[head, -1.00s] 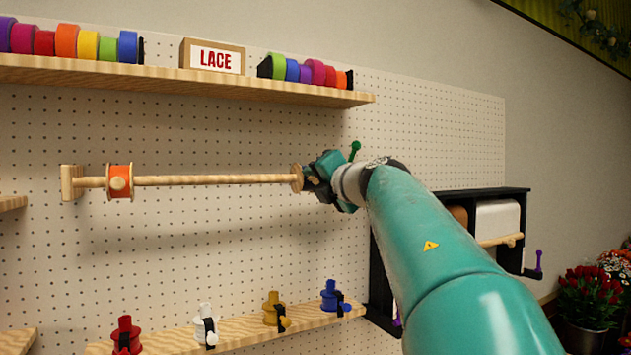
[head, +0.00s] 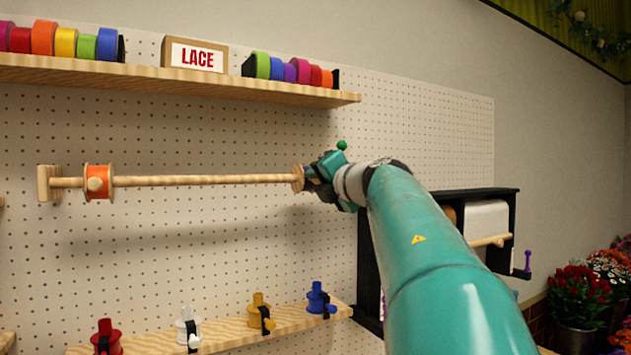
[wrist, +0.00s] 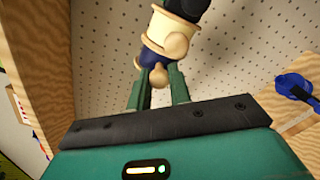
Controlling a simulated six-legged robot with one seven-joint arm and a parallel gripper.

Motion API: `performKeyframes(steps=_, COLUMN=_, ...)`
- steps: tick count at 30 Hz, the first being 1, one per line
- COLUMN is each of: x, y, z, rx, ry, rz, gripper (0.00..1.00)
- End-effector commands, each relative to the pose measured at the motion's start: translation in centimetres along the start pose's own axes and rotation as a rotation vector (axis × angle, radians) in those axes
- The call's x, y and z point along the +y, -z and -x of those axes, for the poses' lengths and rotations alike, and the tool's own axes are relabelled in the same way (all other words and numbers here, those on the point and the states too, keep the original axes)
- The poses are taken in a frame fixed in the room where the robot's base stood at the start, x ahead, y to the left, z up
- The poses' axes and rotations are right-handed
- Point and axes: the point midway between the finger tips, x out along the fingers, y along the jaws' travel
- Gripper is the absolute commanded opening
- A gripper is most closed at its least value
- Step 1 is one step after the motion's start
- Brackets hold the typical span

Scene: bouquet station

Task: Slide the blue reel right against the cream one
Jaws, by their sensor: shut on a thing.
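My gripper (wrist: 158,82) is shut on the round wooden knob (wrist: 159,74) of the blue reel (wrist: 150,59) in the wrist view. The cream reel (wrist: 168,36), with its own knob, lies just beyond it along the rod. The two are close together; I cannot tell whether they touch. In the head view my gripper (head: 318,180) is at the right part of the wooden rod (head: 205,180). A wooden reel flange (head: 298,178) shows just left of it; the rest there is hidden behind my gripper and arm.
An orange reel (head: 99,182) sits near the rod's left end. A dark reel-like shape (wrist: 186,8) is past the cream one. A ribbon shelf (head: 200,84) runs above, a lower shelf (head: 240,325) with coloured spools below. The rod between orange reel and gripper is clear.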

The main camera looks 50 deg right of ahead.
Motion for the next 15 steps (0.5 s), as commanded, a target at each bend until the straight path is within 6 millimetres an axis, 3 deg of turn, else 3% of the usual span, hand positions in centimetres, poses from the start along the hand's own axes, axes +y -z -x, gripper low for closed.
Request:
performKeyframes(steps=5, x=-0.11, y=-0.16, z=0.16, rx=-0.008, ry=0.005, rz=0.0, gripper=0.0)
performKeyframes(steps=6, x=-0.1, y=-0.14, z=0.17, rx=-0.008, ry=0.005, rz=0.0, gripper=0.26)
performKeyframes(steps=9, x=-0.04, y=-0.06, z=0.15, rx=-0.007, ry=0.004, rz=0.0, gripper=0.42)
performKeyframes(steps=15, x=0.04, y=0.03, z=0.1, rx=-0.005, ry=0.003, rz=0.0, gripper=0.42)
